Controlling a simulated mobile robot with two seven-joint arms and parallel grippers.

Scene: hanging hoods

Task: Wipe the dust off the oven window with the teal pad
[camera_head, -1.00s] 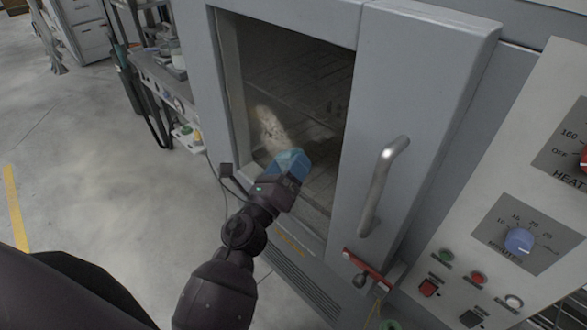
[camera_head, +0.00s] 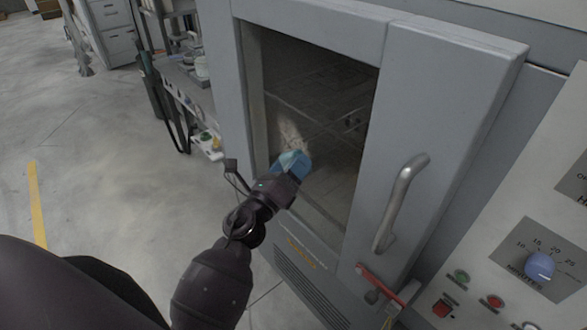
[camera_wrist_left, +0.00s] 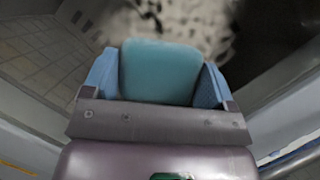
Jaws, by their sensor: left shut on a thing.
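The oven window (camera_head: 330,110) is dark glass set in a grey door. A pale dust patch (camera_head: 290,132) shows on its left part, just above my left gripper (camera_head: 293,165). In the left wrist view the dust (camera_wrist_left: 190,22) is a mottled pale area beyond the pad. My left gripper is shut on the teal pad (camera_wrist_left: 160,70), which sits between its two blue fingers. The pad is at the lower edge of the dust, in front of the glass; whether it touches the glass I cannot tell. The gripper hides some of the lower window. My right gripper is not in view.
The door handle (camera_head: 402,200) sticks out right of the window. A red latch (camera_head: 380,283) is below it. A control panel with a blue knob (camera_head: 540,264) is at the right. A cluttered shelf cart (camera_head: 185,75) stands left of the oven, with open floor beyond.

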